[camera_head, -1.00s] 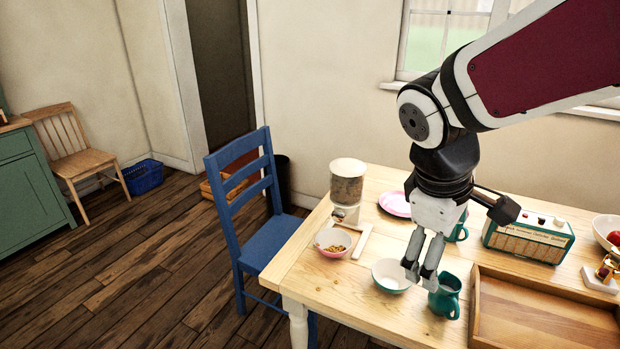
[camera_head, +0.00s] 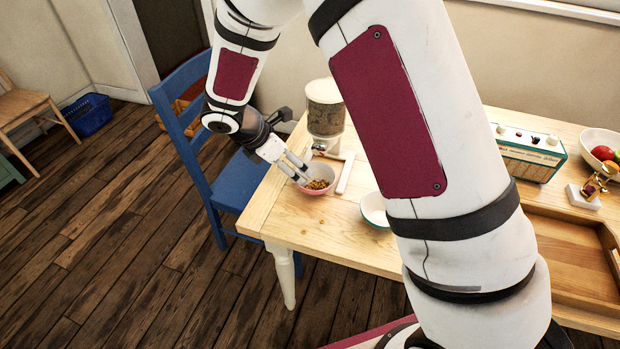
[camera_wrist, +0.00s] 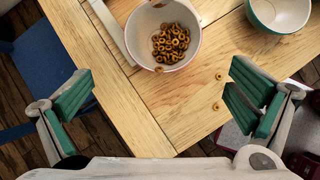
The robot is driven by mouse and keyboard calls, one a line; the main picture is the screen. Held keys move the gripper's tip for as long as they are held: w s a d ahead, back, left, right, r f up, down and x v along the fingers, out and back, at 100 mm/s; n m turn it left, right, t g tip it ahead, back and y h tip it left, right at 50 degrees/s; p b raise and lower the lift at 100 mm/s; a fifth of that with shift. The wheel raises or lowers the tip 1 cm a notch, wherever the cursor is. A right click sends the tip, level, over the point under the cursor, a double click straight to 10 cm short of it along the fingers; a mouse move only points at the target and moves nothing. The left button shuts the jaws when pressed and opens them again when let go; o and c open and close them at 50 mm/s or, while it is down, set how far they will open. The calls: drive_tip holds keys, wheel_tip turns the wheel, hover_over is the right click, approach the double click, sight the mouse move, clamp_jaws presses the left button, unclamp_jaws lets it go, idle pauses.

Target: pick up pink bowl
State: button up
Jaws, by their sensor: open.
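The pink bowl (camera_head: 317,190) stands upright near the left edge of the wooden table, with brown cereal rings inside. In the wrist view the pink bowl (camera_wrist: 190,62) is at the top middle, beyond and between the fingers, and shows a whitish inside. My gripper (camera_head: 298,179) is at the near left side of the bowl in the head view. In the wrist view my gripper (camera_wrist: 158,98) has its green-padded fingers wide apart with nothing between the pads. The head view does not make clear whether a fingertip touches the rim.
A cereal dispenser (camera_head: 325,112) stands behind the bowl, with a white strip (camera_head: 346,172) beside it. A teal bowl (camera_head: 374,210) is to the right. Loose rings (camera_wrist: 216,106) lie on the table (camera_head: 290,225). A blue chair (camera_head: 236,182) stands close by the left edge.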

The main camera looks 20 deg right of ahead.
approach(319, 183)
drive_tip(key=shift+f, duration=0.2)
drive_tip(key=shift+x, duration=2.7)
drive_tip(key=shift+d, duration=0.1)
drive_tip(key=c, duration=0.9)
drive_tip(key=shift+r, duration=0.1)
drive_tip(key=shift+c, duration=0.2)
